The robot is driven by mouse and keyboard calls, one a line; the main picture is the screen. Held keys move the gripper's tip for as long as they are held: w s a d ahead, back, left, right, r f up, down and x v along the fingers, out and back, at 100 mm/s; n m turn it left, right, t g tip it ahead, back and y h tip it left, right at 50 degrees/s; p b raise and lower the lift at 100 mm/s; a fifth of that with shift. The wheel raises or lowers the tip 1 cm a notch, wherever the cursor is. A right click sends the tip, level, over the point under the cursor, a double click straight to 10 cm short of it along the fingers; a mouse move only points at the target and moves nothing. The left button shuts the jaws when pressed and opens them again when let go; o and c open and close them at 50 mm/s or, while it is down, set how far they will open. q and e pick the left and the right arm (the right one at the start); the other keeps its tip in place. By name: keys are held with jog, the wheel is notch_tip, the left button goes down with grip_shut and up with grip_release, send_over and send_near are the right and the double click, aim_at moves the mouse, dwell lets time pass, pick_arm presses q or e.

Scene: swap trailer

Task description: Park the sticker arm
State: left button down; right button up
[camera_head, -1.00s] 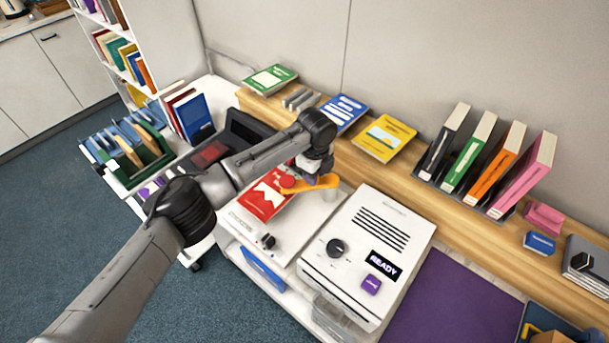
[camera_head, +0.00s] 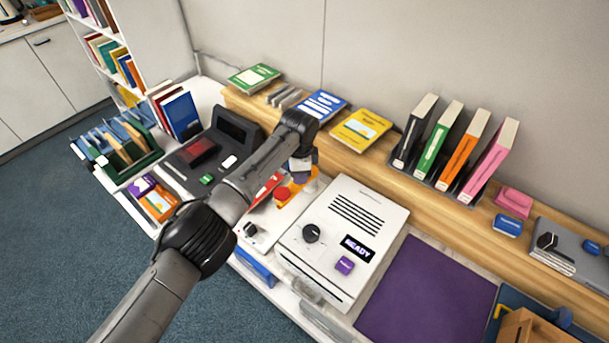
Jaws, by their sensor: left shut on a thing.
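The sticker arm is an orange bar (camera_head: 294,199) with a red round knob (camera_head: 282,193) near its front end. It lies slantwise over a white machine (camera_head: 258,223), left of the larger white machine that reads READY. My left gripper (camera_head: 301,176) points down at the orange bar and is shut on it; its fingertips are partly hidden by the wrist. A red book or card (camera_head: 268,185) on the white machine is mostly hidden behind my left arm. My right gripper is out of view.
The READY machine (camera_head: 340,240) stands close on the right, with a purple mat (camera_head: 430,295) beyond it. A dark device (camera_head: 190,165) is on the left. A wooden shelf (camera_head: 365,160) with books runs behind.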

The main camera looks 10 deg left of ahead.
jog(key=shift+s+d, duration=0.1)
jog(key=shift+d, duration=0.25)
pick_arm(q)
jog(key=shift+d, duration=0.1)
jog(key=c, duration=0.9)
grip_release()
jog(key=shift+r, duration=0.1)
notch_tip(320, 180, up, 14)
jog(key=b, duration=0.3)
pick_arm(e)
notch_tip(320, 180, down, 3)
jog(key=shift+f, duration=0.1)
pick_arm(q)
jog(key=shift+f+n, duration=0.2)
jog(key=shift+n, duration=0.2)
